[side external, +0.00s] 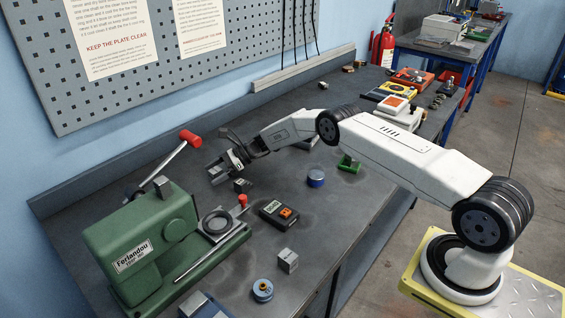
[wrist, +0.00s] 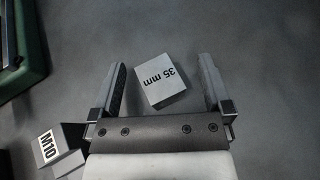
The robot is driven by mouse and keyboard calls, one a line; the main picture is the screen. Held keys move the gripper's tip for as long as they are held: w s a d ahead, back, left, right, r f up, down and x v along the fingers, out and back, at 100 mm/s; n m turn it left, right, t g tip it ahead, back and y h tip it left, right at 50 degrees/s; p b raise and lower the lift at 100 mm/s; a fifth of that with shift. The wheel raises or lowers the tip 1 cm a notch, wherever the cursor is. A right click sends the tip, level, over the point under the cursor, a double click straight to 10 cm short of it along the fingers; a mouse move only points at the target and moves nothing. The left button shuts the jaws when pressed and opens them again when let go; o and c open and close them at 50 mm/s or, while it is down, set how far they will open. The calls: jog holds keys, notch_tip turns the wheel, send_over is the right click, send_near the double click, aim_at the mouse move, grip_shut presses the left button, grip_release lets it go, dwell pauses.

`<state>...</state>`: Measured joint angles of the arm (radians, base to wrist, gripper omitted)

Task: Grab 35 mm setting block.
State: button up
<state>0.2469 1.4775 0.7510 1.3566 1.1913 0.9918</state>
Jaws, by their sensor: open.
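The 35 mm setting block (wrist: 162,92) is a small pale grey block with "35 mm" in black on its upper face. In the wrist view it lies on the dark bench, turned at an angle, between the two fingers of my gripper (wrist: 162,67). The fingers are open, with a visible gap on each side of the block. In the side external view my gripper (side external: 218,170) is low over the bench, beside the green machine; I cannot clearly make out the block there.
The green machine (side external: 140,245) stands left.

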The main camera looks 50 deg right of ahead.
aim_at(215, 170)
grip_shut()
jog(key=shift+r, duration=0.2)
dwell(0.4)
jog(key=shift+r, duration=1.55)
jog(key=shift+s+r, duration=0.7)
jog(key=shift+r, duration=0.05)
jog(key=s+r, duration=0.8)
jog(key=s, duration=0.4)
jog(key=shift+s, duration=0.3)
